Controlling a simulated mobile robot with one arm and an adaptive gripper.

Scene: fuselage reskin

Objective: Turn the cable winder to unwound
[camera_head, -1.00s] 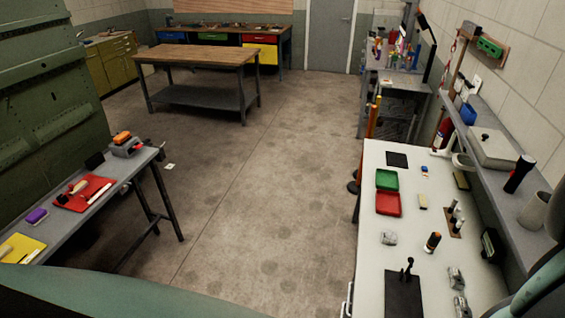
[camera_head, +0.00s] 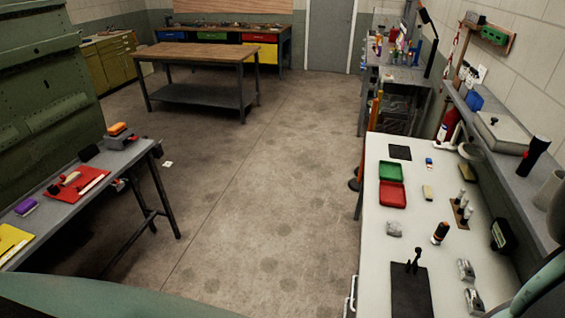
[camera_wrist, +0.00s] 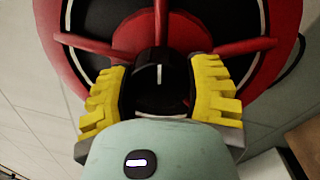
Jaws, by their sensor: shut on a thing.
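The cable winder (camera_wrist: 48,40) fills the upper part of the wrist view, with a red outer ring, red spokes and a dark inside. At its middle is a black round knob (camera_wrist: 153,58) with a pale line on its face. My gripper (camera_wrist: 158,78) has its yellow ridged fingers on the left and right sides of the knob and is shut on it. The lower part of the knob is partly hidden by my gripper. I cannot make out the winder in the head view.
A white workbench (camera_head: 382,230) on the right carries green and red trays (camera_head: 391,171) and small parts. A grey shelf (camera_head: 520,170) runs above its right side. A grey bench (camera_head: 60,215) stands at left. The floor (camera_head: 250,200) between them is clear.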

